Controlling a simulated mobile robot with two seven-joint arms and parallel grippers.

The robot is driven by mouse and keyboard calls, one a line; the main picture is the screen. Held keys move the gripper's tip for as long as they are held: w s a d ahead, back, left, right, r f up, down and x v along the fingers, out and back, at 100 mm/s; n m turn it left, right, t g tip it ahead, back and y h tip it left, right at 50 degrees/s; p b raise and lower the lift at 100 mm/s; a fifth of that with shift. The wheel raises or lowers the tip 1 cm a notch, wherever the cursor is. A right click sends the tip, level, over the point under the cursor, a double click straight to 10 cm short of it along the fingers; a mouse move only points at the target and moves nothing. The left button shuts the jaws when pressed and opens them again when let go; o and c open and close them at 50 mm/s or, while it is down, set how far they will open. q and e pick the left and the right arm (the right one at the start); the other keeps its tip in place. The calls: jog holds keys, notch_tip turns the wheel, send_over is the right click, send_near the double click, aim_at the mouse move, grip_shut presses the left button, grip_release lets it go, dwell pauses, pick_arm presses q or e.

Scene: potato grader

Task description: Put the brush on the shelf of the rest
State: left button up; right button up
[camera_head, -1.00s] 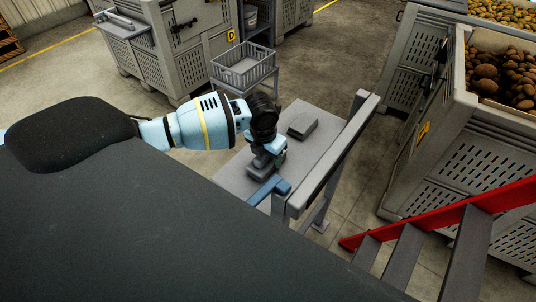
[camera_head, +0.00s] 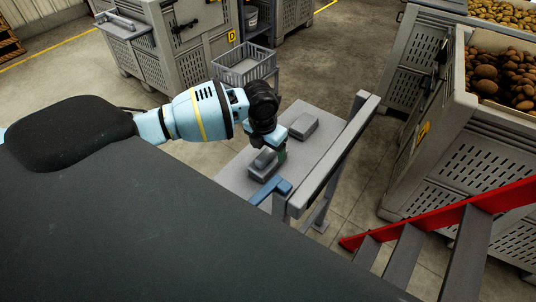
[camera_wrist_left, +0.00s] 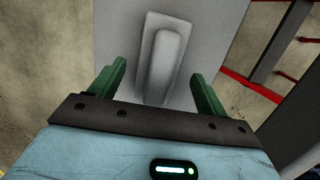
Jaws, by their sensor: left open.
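A grey, brush-like piece with a raised rounded grip (camera_head: 263,164) lies on the grey flat top of the stand (camera_head: 237,176). A grey piece with a raised bar also shows in the left wrist view (camera_wrist_left: 162,62), lying beyond and between the fingers; I cannot tell for sure that it is the same one. A second grey block (camera_head: 303,126) lies farther back on the stand. My left gripper (camera_head: 281,156), with green fingers, is open and empty, just above the stand beside the nearer piece. Its fingers show apart in the wrist view (camera_wrist_left: 157,82). My right gripper is not in view.
A grey rail (camera_head: 335,155) runs along the right side of the stand, with a blue bracket (camera_head: 270,189) at its near end. A grey basket (camera_head: 243,66) stands behind. Red-sided steps (camera_head: 440,225) and a potato crate (camera_head: 450,150) are on the right.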

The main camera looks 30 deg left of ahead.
pick_arm(q)
jog(key=r, duration=0.2)
jog(key=s+r, duration=0.1)
jog(key=r, duration=0.5)
jog(key=shift+s+r, duration=0.1)
jog(key=shift+s, duration=0.05)
jog(key=shift+a, duration=0.1)
